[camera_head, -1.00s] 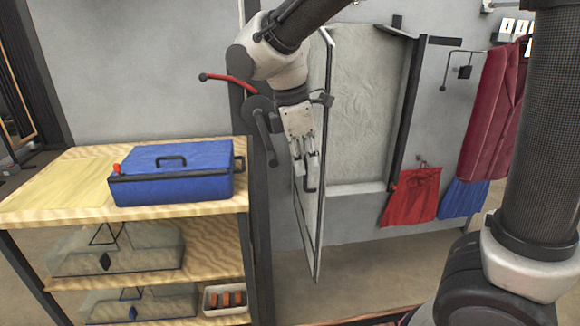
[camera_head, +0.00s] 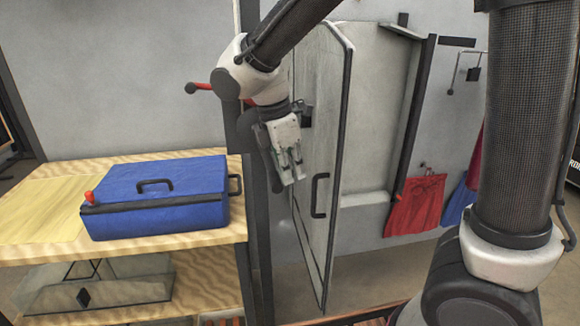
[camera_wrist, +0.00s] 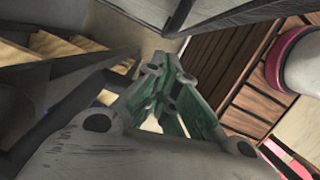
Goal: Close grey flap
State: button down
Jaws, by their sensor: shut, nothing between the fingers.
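The grey flap (camera_head: 331,235) is a tall, thin panel with a dark edge and a black bar handle (camera_head: 320,195). It stands open, jutting out from the pale recess (camera_head: 375,130) in the wall. My gripper (camera_head: 293,180) is shut and empty, with its fingers pointing down. It is to the left of the handle, in front of the flap's left part, and hides some of it. I cannot tell whether it touches the flap. The shut fingers also show in the wrist view (camera_wrist: 165,100).
A blue case (camera_head: 155,200) with a red knob lies on the wooden shelf unit (camera_head: 45,205) at left, close to the gripper. A dark post stands between shelf and flap. A red cloth bag (camera_head: 414,205) hangs right of the recess. Wooden slats (camera_wrist: 215,60) show in the wrist view.

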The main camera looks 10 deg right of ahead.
jog(key=x, duration=0.6)
jog(key=shift+f, duration=0.3)
jog(key=shift+d, duration=0.1)
